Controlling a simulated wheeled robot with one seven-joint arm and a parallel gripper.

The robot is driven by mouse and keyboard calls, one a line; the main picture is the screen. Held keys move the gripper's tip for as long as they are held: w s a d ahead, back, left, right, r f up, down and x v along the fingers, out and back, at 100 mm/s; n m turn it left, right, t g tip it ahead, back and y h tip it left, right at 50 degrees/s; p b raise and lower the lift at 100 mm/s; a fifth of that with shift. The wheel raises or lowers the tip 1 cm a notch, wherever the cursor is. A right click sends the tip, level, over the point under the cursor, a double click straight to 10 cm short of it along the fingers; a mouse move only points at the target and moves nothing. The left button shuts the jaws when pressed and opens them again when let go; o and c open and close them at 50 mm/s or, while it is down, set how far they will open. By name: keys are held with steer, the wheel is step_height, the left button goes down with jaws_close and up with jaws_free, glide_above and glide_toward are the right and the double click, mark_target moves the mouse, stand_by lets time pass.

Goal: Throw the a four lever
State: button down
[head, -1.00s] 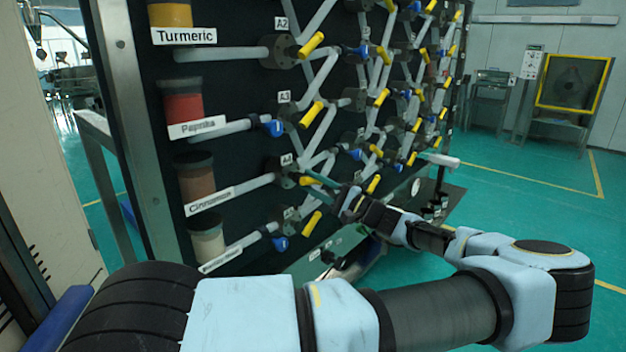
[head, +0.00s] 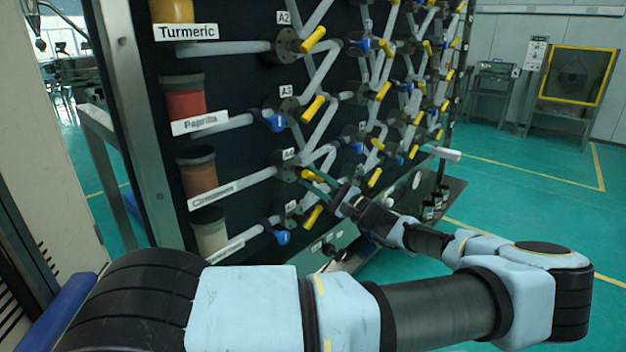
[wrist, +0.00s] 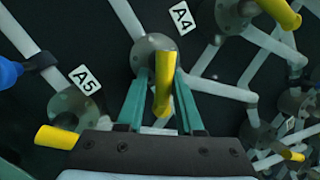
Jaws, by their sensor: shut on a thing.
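The A4 lever is a yellow handle (wrist: 163,85) on a round grey valve hub (wrist: 153,54), just left of the A4 label (wrist: 181,18) in the wrist view. My gripper (wrist: 161,85) has its two green fingers on either side of this handle, shut on it. The handle points down toward the palm in the wrist view. In the head view my gripper (head: 318,182) reaches the A4 valve (head: 287,166) in the Cinnamon row, and its fingers partly hide the yellow lever (head: 312,174).
The black panel carries several grey pipes and other yellow and blue levers. The A5 lever (wrist: 57,137) is close at lower left in the wrist view, and the A3 yellow lever (head: 312,109) is above in the head view. Open green floor (head: 520,190) lies right.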

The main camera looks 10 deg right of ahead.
steer(key=c, duration=0.7)
jaws_free()
steer(key=shift+r, duration=0.45)
steer(key=shift+c, duration=0.2)
steer(key=shift+f, duration=0.1)
steer(key=shift+f, duration=0.1)
steer(key=shift+d+f, duration=0.1)
steer(key=shift+d, duration=0.05)
steer(key=b+v, duration=0.3)
steer(key=v, duration=0.7)
steer(key=shift+s+d, duration=0.15)
steer(key=shift+s, duration=0.05)
